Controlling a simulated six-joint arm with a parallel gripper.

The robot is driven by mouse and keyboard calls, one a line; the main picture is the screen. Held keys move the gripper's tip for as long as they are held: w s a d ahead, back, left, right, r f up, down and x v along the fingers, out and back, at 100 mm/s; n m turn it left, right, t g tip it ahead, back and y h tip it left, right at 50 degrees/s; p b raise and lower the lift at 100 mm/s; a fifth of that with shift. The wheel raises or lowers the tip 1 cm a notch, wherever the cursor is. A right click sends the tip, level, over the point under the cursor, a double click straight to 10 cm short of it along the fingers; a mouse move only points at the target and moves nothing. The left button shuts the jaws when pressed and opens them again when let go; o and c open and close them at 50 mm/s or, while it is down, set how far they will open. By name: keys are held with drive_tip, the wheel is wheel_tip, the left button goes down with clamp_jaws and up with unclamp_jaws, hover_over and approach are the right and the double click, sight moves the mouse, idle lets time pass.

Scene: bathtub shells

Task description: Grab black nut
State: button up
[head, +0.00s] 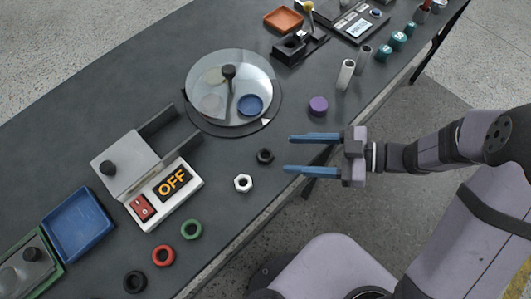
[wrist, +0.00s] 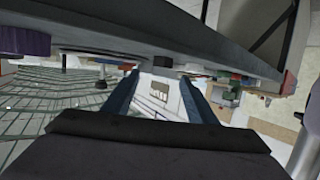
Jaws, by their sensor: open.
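The black nut (head: 265,156) lies flat on the dark table near its front edge, in the head view. A white nut (head: 243,182) lies just below and left of it. My gripper (head: 288,153) is open, with its two blue fingers apart and pointing left towards the black nut. The fingertips are a short way right of the nut in the picture, and nothing is between them. The fingers also show in the wrist view (wrist: 160,78), with the table tilted across the top.
A purple knob (head: 318,105) stands above the gripper in the head view. A round turntable (head: 205,72) lies up and left. Green (head: 191,229), red (head: 163,255) and black (head: 134,281) rings lie along the front edge. A switch box (head: 187,197) reads OFF.

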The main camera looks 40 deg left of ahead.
sight(267, 154)
drive_tip(key=shift+x, duration=3.35)
drive_tip(key=shift+s+d+f, duration=0.15)
drive_tip(key=shift+f, duration=0.05)
drive_tip(key=c, duration=1.1)
